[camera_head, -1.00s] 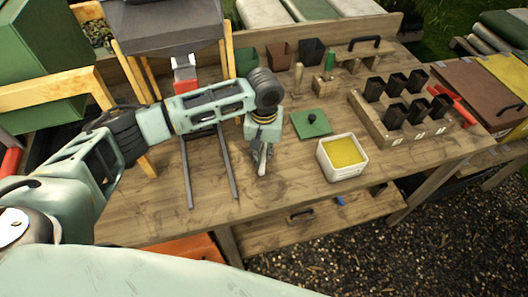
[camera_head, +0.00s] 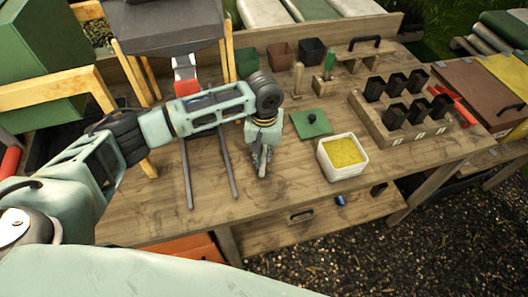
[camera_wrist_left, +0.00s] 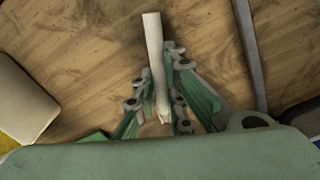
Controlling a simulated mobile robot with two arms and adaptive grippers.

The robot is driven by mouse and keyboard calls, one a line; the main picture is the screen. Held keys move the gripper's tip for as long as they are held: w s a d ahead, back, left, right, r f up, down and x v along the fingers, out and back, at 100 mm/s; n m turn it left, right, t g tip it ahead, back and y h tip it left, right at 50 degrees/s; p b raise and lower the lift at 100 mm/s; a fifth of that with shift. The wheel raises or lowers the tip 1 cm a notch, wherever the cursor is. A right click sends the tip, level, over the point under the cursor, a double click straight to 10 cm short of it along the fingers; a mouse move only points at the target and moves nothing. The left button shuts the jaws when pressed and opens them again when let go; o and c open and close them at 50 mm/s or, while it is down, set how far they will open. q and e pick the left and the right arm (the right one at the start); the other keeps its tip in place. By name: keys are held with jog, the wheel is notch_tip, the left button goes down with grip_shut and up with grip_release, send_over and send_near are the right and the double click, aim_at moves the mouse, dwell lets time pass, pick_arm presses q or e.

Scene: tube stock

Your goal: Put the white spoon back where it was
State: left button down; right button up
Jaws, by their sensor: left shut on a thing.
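My left gripper (camera_head: 261,160) points down over the front middle of the wooden workbench. In the left wrist view its fingers (camera_wrist_left: 157,95) are shut on a long, off-white piece, apparently the white spoon (camera_wrist_left: 154,45). Its pale shaft runs between the fingers and sticks out past them over the wood. In the head view the spoon is too small to tell from the fingers. My right gripper is not in view.
A wooden rack with black pots (camera_head: 400,132) is farther right. Two dark rails (camera_head: 186,175) lie left. Small pots (camera_head: 281,54) stand at the back.

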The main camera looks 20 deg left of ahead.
pick_arm(q)
jog(key=c, duration=1.7)
grip_release()
jog(key=shift+c, duration=0.2)
